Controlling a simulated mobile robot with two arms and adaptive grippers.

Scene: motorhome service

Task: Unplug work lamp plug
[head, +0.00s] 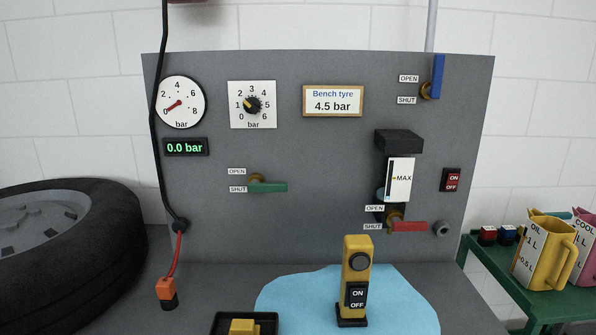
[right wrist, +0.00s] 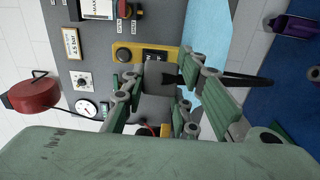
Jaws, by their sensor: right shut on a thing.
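Nothing shows in the round face. The same post (right wrist: 145,53) lies sideways in the right wrist view. My right gripper (right wrist: 160,78) is shut on a dark block, which looks like the work lamp plug (right wrist: 159,74), in front of the post. A black cable (right wrist: 235,77) runs from near it to the right. My right gripper is outside the head view. My left gripper is in neither view.
The grey panel (head: 320,150) behind carries gauges, valves and a switch. A tyre (head: 70,250) is at the left. A blue mat (head: 400,300) lies under the post, and a black tray with a yellow block (head: 243,326) is near. Jugs (head: 545,250) stand on a green stand.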

